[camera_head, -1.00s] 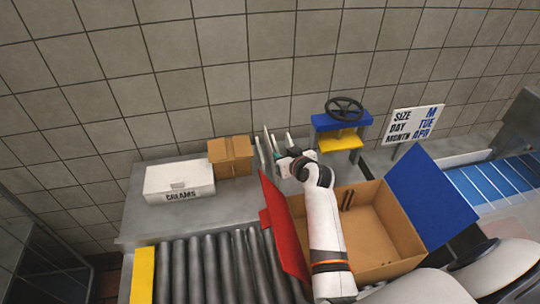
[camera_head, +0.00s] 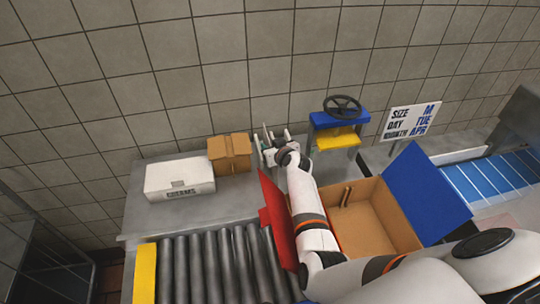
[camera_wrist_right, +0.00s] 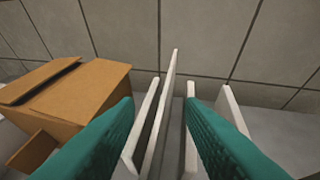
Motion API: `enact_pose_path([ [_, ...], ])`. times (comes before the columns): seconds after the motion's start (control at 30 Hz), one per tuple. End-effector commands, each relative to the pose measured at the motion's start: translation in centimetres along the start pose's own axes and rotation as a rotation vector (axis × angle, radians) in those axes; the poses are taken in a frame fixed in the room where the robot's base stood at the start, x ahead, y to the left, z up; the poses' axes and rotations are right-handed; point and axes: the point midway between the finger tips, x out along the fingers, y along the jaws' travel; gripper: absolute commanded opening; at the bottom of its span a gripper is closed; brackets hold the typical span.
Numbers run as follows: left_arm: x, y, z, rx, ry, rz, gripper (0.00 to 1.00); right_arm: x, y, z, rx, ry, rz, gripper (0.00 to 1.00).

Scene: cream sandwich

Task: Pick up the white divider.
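Several thin white dividers stand upright near the wall. In the right wrist view, a tall white divider (camera_wrist_right: 163,110) rises between the two green fingers, with a shorter panel (camera_wrist_right: 142,128) to its left and others (camera_wrist_right: 190,130) to its right. My right gripper (camera_wrist_right: 160,103) is open, its fingers on either side of this row; I see no clear contact. In the head view, my right gripper (camera_head: 274,148) is at the dividers, beside the cardboard box, and largely hides them. My left gripper is not in view.
A small cardboard box (camera_head: 230,153) and a white lettered box (camera_head: 179,179) sit on the grey table (camera_head: 155,215). A large open carton (camera_head: 375,222) with red and blue flaps is beneath my right arm. A blue-yellow stand with a handwheel (camera_head: 339,122) stands right of the gripper.

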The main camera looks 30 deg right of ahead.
Motion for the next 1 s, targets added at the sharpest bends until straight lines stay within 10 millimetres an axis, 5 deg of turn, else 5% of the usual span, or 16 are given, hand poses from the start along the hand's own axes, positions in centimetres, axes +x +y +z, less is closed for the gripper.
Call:
enact_pose_path([
  [0.2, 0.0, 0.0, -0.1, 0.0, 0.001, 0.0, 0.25, 0.0, 0.0, 0.0, 0.0, 0.0, 0.0, 0.36],
  [0.43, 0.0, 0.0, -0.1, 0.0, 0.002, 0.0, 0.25, 0.0, 0.0, 0.0, 0.0, 0.001, 0.0, 0.0],
  [0.83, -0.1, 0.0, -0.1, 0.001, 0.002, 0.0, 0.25, -0.1, 0.0, 0.1, 0.0, 0.001, 0.001, 0.0],
  [1.0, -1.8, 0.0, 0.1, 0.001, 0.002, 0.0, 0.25, -0.8, 0.0, 1.7, -0.001, 0.0, 0.001, 0.0],
])
